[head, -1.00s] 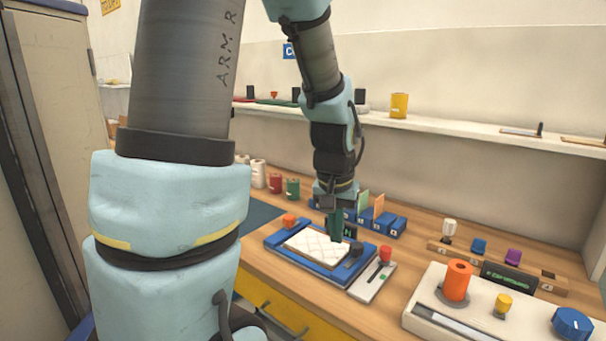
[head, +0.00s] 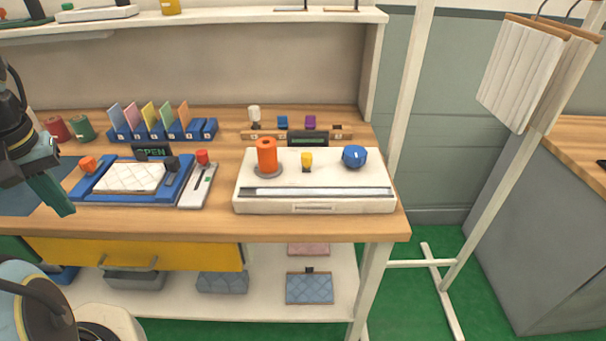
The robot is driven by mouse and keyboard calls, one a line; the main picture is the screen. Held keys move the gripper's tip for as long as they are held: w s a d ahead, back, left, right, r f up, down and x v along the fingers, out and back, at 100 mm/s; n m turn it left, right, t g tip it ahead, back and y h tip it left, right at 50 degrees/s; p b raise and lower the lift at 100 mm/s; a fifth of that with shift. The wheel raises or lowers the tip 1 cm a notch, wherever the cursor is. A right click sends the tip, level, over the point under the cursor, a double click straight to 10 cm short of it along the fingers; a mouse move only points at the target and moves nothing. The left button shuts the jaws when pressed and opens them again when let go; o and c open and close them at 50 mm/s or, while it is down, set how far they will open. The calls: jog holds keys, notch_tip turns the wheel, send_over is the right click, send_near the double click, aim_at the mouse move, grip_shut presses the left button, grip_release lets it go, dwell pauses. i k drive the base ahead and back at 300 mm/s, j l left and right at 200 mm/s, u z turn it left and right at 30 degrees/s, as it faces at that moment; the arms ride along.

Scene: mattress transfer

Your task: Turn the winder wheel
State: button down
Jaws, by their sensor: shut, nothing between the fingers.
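A white winder machine (head: 250,199) sits on the wooden table, right of centre in the head view. On its top stand an orange spool (head: 266,155), a small yellow knob (head: 307,161) and a blue faceted wheel (head: 354,157), apparently the winder wheel, at the right. My gripper (head: 64,207) is at the left edge, pointing down, with its teal fingers shut and empty. It is in front of the left part of the blue-framed fixture and far to the left of the wheel. Nothing touches the wheel.
The blue fixture (head: 94,190) with a white quilted pad (head: 128,177) lies left of the winder. Behind are a blue card rack (head: 195,131) and a wooden peg strip (head: 265,132). A post (head: 405,90) and hanging cloths (head: 520,75) stand right.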

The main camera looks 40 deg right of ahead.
aim_at(354, 157)
jog(key=z, duration=1.35)
jog(key=l+u, duration=0.1)
jog(key=u, duration=0.35)
jog(key=l+u, duration=0.1)
jog(key=u, duration=0.35)
jog(key=l+u, duration=0.1)
jog(key=u, duration=0.35)
jog(key=k+l+u, duration=0.1)
jog(key=u, duration=0.35)
jog(key=k, duration=0.1)
